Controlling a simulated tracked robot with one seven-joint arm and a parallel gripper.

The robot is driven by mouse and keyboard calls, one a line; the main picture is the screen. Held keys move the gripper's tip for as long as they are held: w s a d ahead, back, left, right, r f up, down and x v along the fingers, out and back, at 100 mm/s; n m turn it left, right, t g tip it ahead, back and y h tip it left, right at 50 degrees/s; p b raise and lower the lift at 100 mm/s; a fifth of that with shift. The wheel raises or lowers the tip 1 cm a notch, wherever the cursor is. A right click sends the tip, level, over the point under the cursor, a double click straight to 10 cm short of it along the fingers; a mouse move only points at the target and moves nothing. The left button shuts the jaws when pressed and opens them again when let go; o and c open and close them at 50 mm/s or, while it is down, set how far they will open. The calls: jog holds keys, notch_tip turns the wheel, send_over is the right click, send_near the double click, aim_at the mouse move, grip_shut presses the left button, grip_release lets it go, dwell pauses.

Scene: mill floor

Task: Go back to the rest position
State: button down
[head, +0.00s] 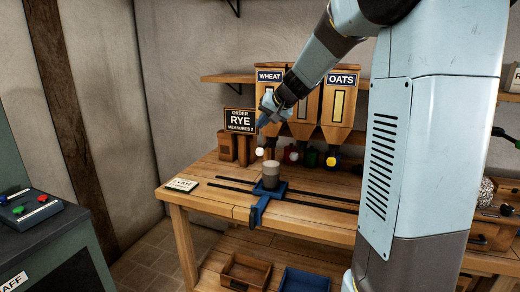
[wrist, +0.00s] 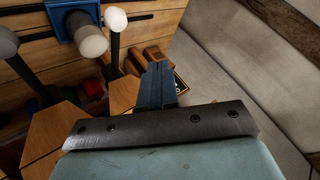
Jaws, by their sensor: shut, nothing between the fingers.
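My gripper (head: 262,121) hangs in the head view in front of the left, WHEAT-labelled hopper (head: 270,76), above the bench and clear of its top. It is shut and empty. In the wrist view its two blue-grey fingers (wrist: 157,82) lie together. A white ball knob (head: 259,152) is a little below my fingertips in the head view. A grey-brown cup (head: 271,174) stands upright on the blue carriage (head: 265,206), below and apart from my gripper.
The wooden bench (head: 215,174) carries dark rails, an order sign (head: 239,121) and a small card (head: 182,185). The OATS hopper (head: 341,100) is right of my gripper. A wooden tray (head: 246,271) and a blue tray (head: 303,281) are below. A control box (head: 28,208) is at left.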

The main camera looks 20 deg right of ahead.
jog(key=shift+s, duration=0.1)
dwell(0.4)
jog(key=s+a+r+n+g+h, duration=0.1)
jog(key=s, duration=0.9)
jog(key=s+a+r+n+g, duration=0.1)
jog(key=s+a, duration=0.1)
jog(key=s, duration=0.8)
jog(key=s+d+f+h, duration=0.1)
jog(key=s+f, duration=0.1)
jog(key=s, duration=0.6)
jog(key=s+d+f+n+h, duration=0.1)
jog(key=s+f+h, duration=0.1)
jog(key=s, duration=0.6)
jog(key=shift+d+f+h, duration=0.2)
jog(key=shift+f+h, duration=0.1)
jog(key=shift+f, duration=0.15)
